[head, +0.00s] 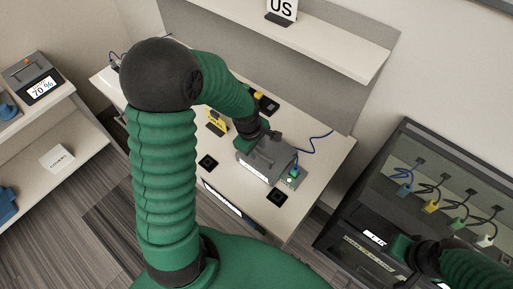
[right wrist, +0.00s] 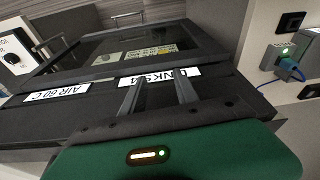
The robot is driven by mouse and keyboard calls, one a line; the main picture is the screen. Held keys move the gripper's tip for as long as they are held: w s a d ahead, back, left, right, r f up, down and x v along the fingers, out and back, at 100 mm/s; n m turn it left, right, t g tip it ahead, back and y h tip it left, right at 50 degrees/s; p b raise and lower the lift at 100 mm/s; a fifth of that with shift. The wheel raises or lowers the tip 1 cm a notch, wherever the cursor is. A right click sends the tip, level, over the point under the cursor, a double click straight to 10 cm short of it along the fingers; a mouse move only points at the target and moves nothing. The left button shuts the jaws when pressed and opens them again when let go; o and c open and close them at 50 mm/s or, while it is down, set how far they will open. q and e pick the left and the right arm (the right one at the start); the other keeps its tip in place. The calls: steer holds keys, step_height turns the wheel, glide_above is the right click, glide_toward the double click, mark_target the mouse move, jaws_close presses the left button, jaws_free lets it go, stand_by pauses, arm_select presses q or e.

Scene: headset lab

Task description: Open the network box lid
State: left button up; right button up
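The grey network box (head: 264,162) sits on the white table, with a pale label on its front face. Its top is partly covered by my left gripper (head: 246,143), which is at the box's left rear edge. I cannot tell whether the fingers touch the lid, or whether they are open or shut. A grey unit with a green light and a blue plug (head: 293,174) is at the box's right side; it also shows in the right wrist view (right wrist: 283,58). My right gripper (right wrist: 160,92) is open and empty, in front of the dark cabinet's labelled panel.
The dark cabinet (head: 348,222) stands right of the table, with several coloured plugs on cables inside. Black square pads (head: 277,195) and a yellow item (head: 216,122) lie on the table (head: 318,158). A shelf (head: 330,45) hangs behind it.

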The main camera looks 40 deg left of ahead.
arm_select(q)
jaws_close()
stand_by(1.5)
